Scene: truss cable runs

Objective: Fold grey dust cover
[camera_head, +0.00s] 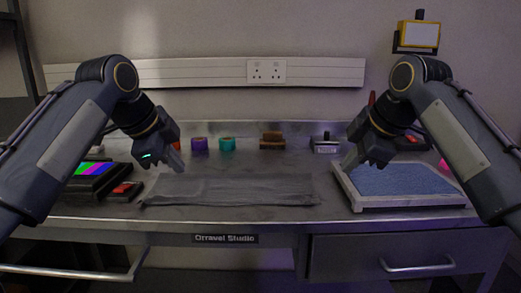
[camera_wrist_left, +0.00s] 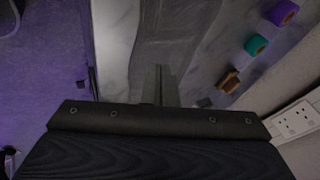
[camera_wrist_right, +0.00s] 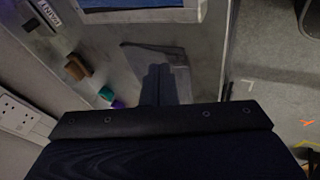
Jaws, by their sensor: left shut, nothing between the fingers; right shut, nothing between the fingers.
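The grey dust cover (camera_head: 235,189) lies flat on the metal bench, a long, low strip in the front middle. It also shows in the left wrist view (camera_wrist_left: 175,40) and in the right wrist view (camera_wrist_right: 180,62). My left gripper (camera_head: 178,168) is shut and empty, above the bench near the cover's left end. My right gripper (camera_head: 350,165) is shut and empty, right of the cover's right end and near the tray's left rim. I cannot tell the exact height of either gripper.
A white-rimmed tray with a blue surface (camera_head: 402,180) stands at the right. A dark device with a coloured screen (camera_head: 97,178) and a red-topped item (camera_head: 126,189) lie left. Purple (camera_head: 199,144) and teal (camera_head: 227,143) rolls and a brown block (camera_head: 272,140) stand behind the cover.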

